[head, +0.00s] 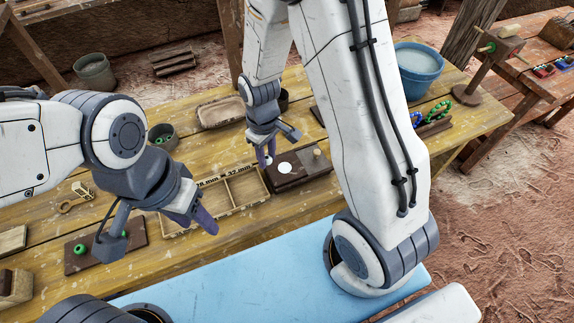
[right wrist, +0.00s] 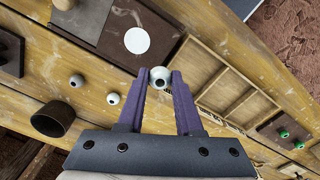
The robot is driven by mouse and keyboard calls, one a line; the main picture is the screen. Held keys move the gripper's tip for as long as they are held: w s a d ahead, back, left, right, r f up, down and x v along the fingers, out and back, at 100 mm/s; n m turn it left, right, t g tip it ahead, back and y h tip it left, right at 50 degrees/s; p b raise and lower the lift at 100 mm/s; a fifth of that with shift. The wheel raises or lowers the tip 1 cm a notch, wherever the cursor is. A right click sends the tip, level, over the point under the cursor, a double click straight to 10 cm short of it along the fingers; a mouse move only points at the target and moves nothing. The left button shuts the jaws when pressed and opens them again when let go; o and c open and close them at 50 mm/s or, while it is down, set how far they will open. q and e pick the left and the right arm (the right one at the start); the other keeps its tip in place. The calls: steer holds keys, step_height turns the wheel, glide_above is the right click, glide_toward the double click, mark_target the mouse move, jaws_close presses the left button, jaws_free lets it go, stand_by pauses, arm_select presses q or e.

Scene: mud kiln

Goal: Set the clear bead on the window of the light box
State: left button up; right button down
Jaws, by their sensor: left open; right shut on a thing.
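The light box (head: 312,176) is a dark block with a round white window on its top; the window (right wrist: 137,40) is bare in the right wrist view. My right gripper (head: 266,163) is shut on a pale, greyish round bead (right wrist: 160,77) with a dark hole facing the camera. The bead sits between the purple fingertips, just beside the light box on the tray side, and is not over the window. I cannot tell its height. My left gripper (head: 207,226) is open in front of the tray, with nothing seen between its fingers.
A wooden compartment tray (head: 163,226) marked in mm lies left of the light box. Two pale beads (right wrist: 77,80) (right wrist: 113,98) lie loose on the table near a dark cup (right wrist: 53,118). Green beads (right wrist: 284,134) sit on a dark board (head: 75,265). A blue bucket (head: 418,75) stands behind.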

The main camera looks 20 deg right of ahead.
steer(key=s+d+r+n+b, duration=0.1)
steer(key=s+d+r+n, duration=0.3)
steer(key=d+n, duration=0.4)
steer(key=s+d+r+n+b, duration=0.1)
steer(key=s+d+r+n, duration=0.3)
steer(key=n, duration=0.5)
steer(key=p, duration=0.1)
glide_above(285, 168)
step_height(285, 168, down, 7)
steer(key=shift+f, duration=0.2)
step_height(285, 168, down, 4)
steer(key=shift+f, duration=0.1)
steer(key=shift+f, duration=0.15)
steer(key=c, duration=0.6)
jaws_free()
